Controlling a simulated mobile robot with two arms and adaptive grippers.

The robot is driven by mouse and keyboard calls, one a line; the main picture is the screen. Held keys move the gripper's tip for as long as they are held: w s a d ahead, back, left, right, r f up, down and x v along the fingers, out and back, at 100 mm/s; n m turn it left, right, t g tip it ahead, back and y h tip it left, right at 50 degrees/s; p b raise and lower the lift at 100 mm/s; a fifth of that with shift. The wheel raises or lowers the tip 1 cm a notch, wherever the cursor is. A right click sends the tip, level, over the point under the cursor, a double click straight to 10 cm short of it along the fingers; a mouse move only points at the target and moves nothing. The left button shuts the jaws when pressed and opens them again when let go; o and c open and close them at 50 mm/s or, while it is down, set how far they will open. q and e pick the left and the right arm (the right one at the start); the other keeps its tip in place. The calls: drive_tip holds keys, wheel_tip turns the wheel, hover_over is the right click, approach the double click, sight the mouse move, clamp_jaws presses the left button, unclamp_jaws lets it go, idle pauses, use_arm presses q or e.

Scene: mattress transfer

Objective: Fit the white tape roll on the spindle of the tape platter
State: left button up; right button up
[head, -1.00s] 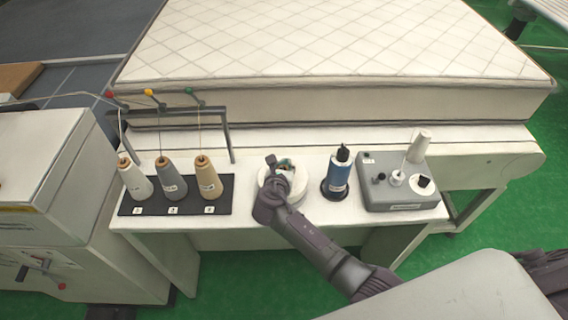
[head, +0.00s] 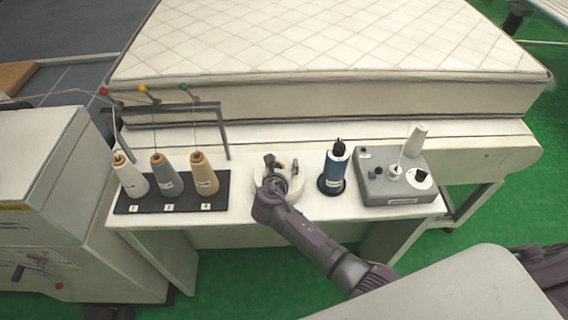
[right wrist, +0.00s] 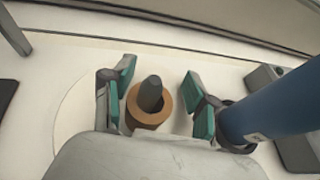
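The white tape roll (head: 295,187) is a thick white disc on the table, partly hidden by my right gripper. In the right wrist view its white face (right wrist: 78,108) spreads around a raised brown core (right wrist: 148,118). The grey spindle (right wrist: 151,92) stands up through the core, with the brown ring around it. The platter under the roll cannot be told apart. My right gripper (right wrist: 158,100) is open, its teal pads on either side of the core with a gap to each. It also shows in the head view (head: 281,163). My left gripper is not in view.
A blue spool (head: 335,170) stands close to the right finger. A grey box (head: 397,181) with a white cone is farther right. Several thread cones stand on a black mat (head: 190,203) at left, under a thread rack (head: 170,108). The mattress (head: 330,60) lies behind.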

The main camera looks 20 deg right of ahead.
drive_tip(key=shift+a, duration=0.2)
drive_tip(key=v, duration=1.2)
drive_tip(key=shift+d, duration=0.2)
